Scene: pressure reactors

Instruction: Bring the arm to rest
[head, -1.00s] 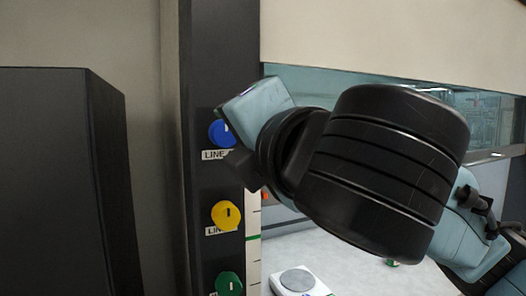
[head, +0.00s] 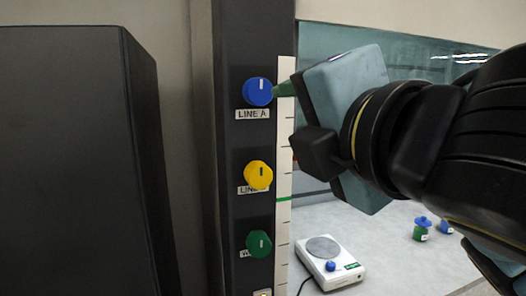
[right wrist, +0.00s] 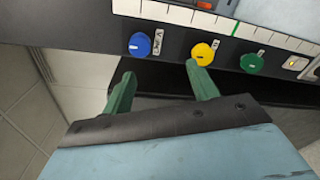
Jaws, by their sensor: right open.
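My right gripper (head: 284,91) comes in from the right in the head view, one green finger showing beside the blue knob (head: 258,91) labelled LINE A. In the right wrist view its two green fingers (right wrist: 160,73) stand apart with nothing between them. The blue knob (right wrist: 140,44) and yellow knob (right wrist: 202,54) lie beyond the fingertips, and neither is held. In the head view the yellow knob (head: 258,175) and green knob (head: 258,243) sit below the blue one on the dark column (head: 229,205). The pointers on all three look about upright. My left gripper is out of view.
A white scale strip (head: 284,225) with a green mark runs beside the knobs. A hotplate (head: 323,248) with a blue dial stands on the pale bench (head: 385,262), with small green and blue jars (head: 421,231) behind. A dark box (head: 75,160) fills the left.

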